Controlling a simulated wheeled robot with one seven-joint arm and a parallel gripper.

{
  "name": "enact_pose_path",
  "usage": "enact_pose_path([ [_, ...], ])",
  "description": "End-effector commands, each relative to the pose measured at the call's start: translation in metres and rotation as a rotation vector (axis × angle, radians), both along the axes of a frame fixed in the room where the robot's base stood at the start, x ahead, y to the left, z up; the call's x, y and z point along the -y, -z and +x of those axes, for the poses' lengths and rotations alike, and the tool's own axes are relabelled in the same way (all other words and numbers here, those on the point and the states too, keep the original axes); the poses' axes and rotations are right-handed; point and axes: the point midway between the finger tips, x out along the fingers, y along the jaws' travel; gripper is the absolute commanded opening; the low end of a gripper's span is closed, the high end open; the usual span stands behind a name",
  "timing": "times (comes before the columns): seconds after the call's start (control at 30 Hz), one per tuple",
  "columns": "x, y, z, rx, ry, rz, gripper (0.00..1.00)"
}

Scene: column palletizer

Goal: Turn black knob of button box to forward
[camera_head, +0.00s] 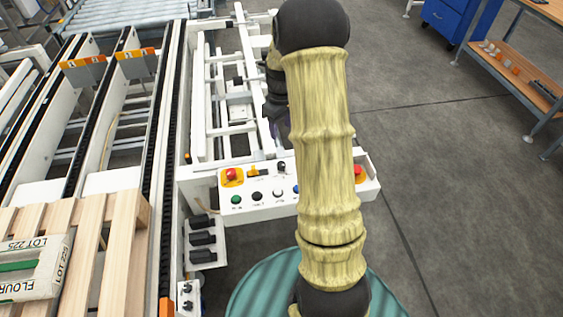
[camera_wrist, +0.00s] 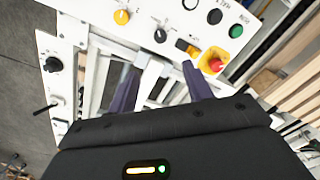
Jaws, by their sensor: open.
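The white button box (camera_head: 258,202) stands in the middle of the head view, partly hidden by my arm. Its black knob (camera_head: 281,167) is in the upper row, right of the yellow-and-black switch (camera_head: 253,171). In the wrist view the black knob (camera_wrist: 160,36) lies between the yellow knob (camera_wrist: 122,17) and that switch. Its exact setting is too small to read. My gripper (camera_wrist: 158,66) is open and empty, its two dark fingers spread wide. The knob appears beyond the fingertips, roughly midway between them, with no contact visible. In the head view my arm mostly hides the gripper.
A red emergency stop (camera_head: 231,174) on orange is at the box's left; another (camera_head: 358,171) is at its right. Green (camera_head: 236,199) and black (camera_head: 257,196) buttons line the lower row. White machine frames stand behind. A pallet (camera_head: 121,245) lies left; open floor is right.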

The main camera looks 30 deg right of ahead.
Motion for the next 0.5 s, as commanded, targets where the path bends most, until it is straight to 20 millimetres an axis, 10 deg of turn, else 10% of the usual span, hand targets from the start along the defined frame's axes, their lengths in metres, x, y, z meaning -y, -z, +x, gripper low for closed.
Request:
enact_pose_path([
  [0.5,-0.001,0.019,-0.001,-0.001,0.002,0.001,0.5],
])
